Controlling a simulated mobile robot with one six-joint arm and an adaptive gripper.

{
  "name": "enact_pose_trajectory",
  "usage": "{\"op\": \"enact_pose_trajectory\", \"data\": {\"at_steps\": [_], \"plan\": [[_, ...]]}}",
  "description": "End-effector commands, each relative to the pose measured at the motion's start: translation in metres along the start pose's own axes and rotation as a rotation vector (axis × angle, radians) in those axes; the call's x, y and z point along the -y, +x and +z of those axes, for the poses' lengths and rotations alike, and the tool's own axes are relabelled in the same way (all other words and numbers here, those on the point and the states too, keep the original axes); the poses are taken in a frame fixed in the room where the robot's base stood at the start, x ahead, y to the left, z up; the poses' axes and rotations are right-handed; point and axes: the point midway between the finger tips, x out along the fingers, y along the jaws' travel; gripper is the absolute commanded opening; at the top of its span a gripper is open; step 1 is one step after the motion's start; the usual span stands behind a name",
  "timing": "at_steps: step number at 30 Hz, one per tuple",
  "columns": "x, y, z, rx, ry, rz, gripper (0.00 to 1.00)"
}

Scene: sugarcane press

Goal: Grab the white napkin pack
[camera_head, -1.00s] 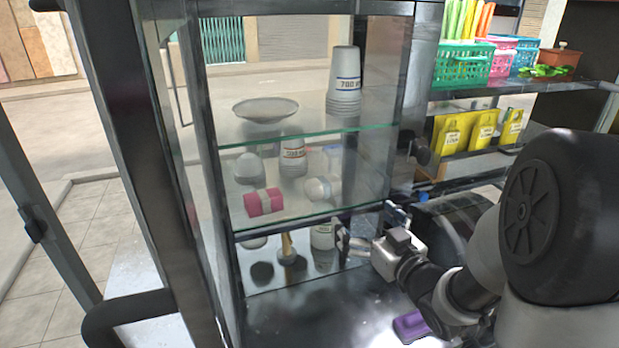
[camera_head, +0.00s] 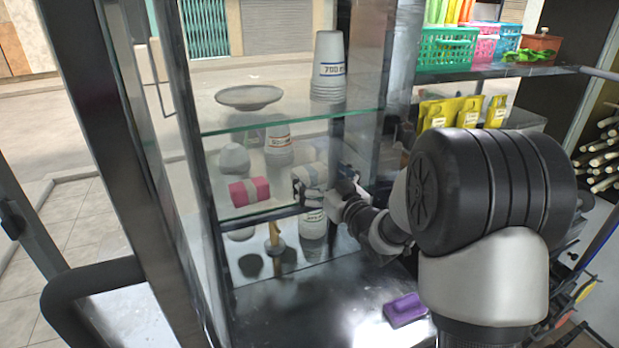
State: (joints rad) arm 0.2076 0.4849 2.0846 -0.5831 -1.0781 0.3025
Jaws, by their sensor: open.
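The white napkin pack (camera_head: 309,174) is a pale roll-like bundle with a bluish band. It lies on the middle glass shelf (camera_head: 272,206) of the cabinet, to the right of a pink pack (camera_head: 249,191). My gripper (camera_head: 322,190) is open at the front edge of that shelf, in front of the white pack and overlapping its lower part in the picture. I cannot tell whether the fingers touch the pack or how far they reach around it.
A stack of cups (camera_head: 278,145) stands behind the packs. The upper shelf holds a plate (camera_head: 248,97) and tall cups (camera_head: 329,70). Below is a cup stack (camera_head: 313,224). A purple object (camera_head: 405,310) lies on the counter. The cabinet's dark frame stands at left.

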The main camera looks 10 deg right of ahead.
Motion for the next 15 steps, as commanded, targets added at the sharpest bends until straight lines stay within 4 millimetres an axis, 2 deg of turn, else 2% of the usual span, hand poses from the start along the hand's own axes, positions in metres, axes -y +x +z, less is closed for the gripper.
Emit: {"op": "enact_pose_trajectory", "data": {"at_steps": [3, 6, 10, 15], "plan": [[0.0, 0.02, 0.009, 0.0, 0.0, -0.002, 1.0], [0.0, 0.033, 0.007, 0.0, 0.0, -0.002, 1.0], [0.0, 0.041, 0.006, 0.0, 0.0, 0.0, 1.0], [0.0, 0.041, 0.006, 0.001, 0.0, 0.001, 1.0]]}}
